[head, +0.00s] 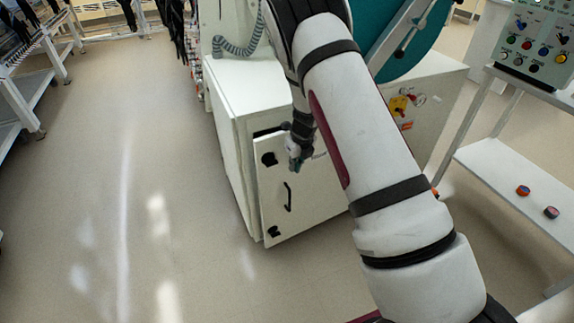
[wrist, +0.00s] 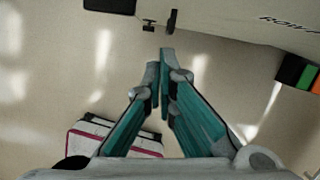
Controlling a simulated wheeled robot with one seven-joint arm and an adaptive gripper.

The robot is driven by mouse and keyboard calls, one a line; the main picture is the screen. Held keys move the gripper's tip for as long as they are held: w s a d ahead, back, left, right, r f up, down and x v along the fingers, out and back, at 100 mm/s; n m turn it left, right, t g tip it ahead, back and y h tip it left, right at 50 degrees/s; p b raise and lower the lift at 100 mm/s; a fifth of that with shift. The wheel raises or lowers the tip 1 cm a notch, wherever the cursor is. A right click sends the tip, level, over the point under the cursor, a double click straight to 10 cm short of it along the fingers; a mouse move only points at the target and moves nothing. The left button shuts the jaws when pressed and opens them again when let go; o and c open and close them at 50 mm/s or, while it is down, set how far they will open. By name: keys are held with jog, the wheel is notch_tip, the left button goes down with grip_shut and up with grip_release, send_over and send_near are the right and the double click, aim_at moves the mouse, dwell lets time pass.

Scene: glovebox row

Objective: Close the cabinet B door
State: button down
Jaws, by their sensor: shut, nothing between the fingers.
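A white cabinet door (head: 268,195) with a black handle (head: 288,197) and black fittings along its left edge is on the low white cabinet in the head view. A dark gap shows along its top left, so it looks slightly ajar. I cannot read a B label. My gripper (head: 297,160) is in front of the door's upper part; my arm hides the area to the right. In the wrist view my gripper's teal fingers (wrist: 160,62) are together and empty, just below a pale panel edge with black fittings (wrist: 172,20). I cannot tell whether they touch it.
A grey hose (head: 235,47) hangs above the cabinet. A control panel (head: 540,40) and a white shelf (head: 515,180) with two small round items stand at right. White racks (head: 20,95) stand at far left. The floor (head: 130,200) left of the cabinet is clear.

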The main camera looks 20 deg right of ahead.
aim_at(266, 162)
jog(key=a+p+v, duration=0.1)
jog(key=v, duration=0.8)
jog(key=s+a+r+m+p, duration=0.2)
jog(key=s+a+p, duration=0.1)
jog(key=s+a, duration=0.15)
jog(key=w+a+f+b, duration=0.1)
jog(key=w+f, duration=0.6)
jog(key=f, duration=0.3)
jog(key=shift+a+b, duration=0.4)
jog(key=w+b, duration=0.2)
jog(key=w, duration=0.1)
jog(key=w+a+b, duration=0.1)
jog(key=w, duration=0.1)
jog(key=shift+a+f, duration=0.1)
jog(key=shift+f, duration=0.15)
jog(key=shift+w+a+r+b, duration=0.2)
jog(key=shift+w+r+b, duration=0.05)
jog(key=shift+w+b, duration=0.25)
